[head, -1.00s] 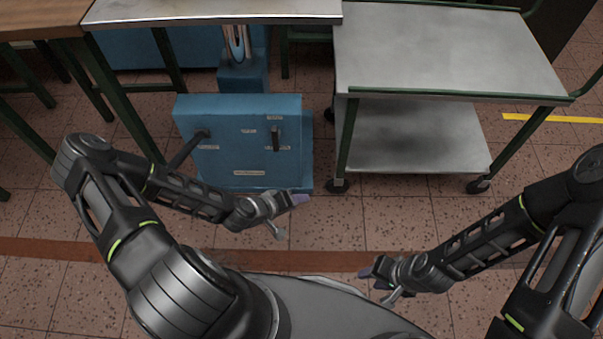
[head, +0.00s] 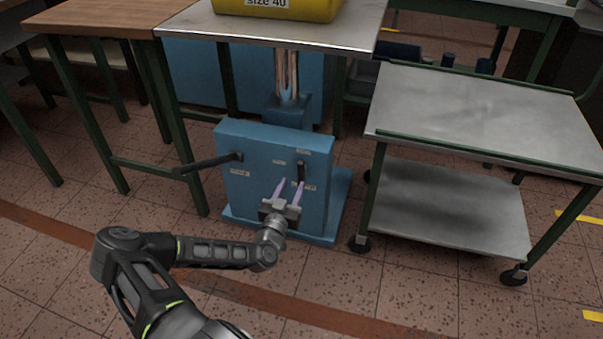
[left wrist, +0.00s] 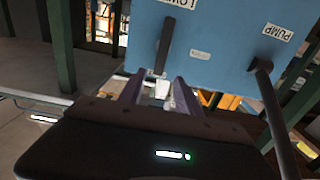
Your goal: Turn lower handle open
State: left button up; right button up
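The lower handle (head: 301,171) is a short black lever on the right of the front face of a blue lift unit (head: 262,148). It also shows under its upside-down label in the left wrist view (left wrist: 165,45). My left gripper (head: 290,182) is in front of that face, its two purple fingers apart and pointing at the handle. In the left wrist view the handle's end lines up with the gap between the fingertips (left wrist: 158,82). I cannot tell whether they touch it. Nothing is held. My right gripper is out of view.
The long black pump lever (head: 208,164) sticks out at the unit's left; it also shows in the left wrist view (left wrist: 270,115). A metal-topped table (head: 330,40) with a yellow bin (head: 280,8) stands above. A wheeled steel cart (head: 480,115) stands at the right. The front floor is clear.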

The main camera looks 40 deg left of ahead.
aim_at(300, 169)
pick_arm(q)
jog(key=shift+w, duration=0.1)
jog(key=b+x, duration=0.2)
jog(key=x, duration=0.4)
jog(key=shift+w+a+f, duration=0.15)
jog(key=shift+w, duration=0.05)
jog(key=shift+w+a, duration=0.15)
jog(key=shift+w, duration=0.4)
grip_shut()
